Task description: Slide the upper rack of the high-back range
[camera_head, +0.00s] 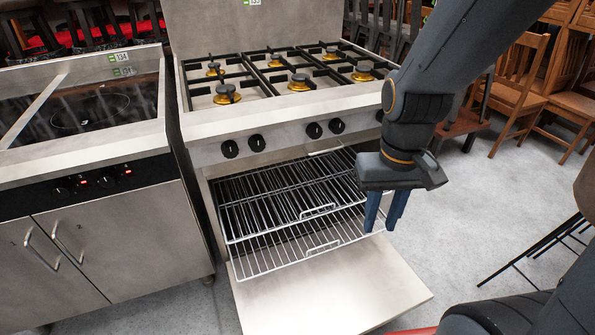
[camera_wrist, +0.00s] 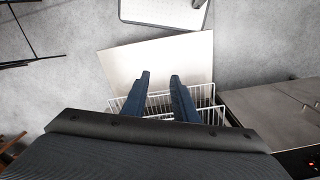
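The high-back range (camera_head: 290,115) stands in the middle of the head view, its oven door (camera_head: 325,285) folded down. Its upper rack (camera_head: 318,210) is a wire shelf with a small front handle, standing partly out of the oven. The lower rack (camera_head: 323,248) shows below it and reaches further out. My gripper (camera_head: 384,212) points down at the right front end of the racks, fingers apart. In the wrist view the gripper (camera_wrist: 160,85) shows a gap with nothing visible between its blue fingers. The white rack wires lie under and behind them; contact cannot be told.
A steel induction cooker (camera_head: 85,180) stands close on the range's left. Wooden chairs (camera_head: 515,85) stand at the back right. A dark-legged stool (camera_head: 540,240) is at the right edge.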

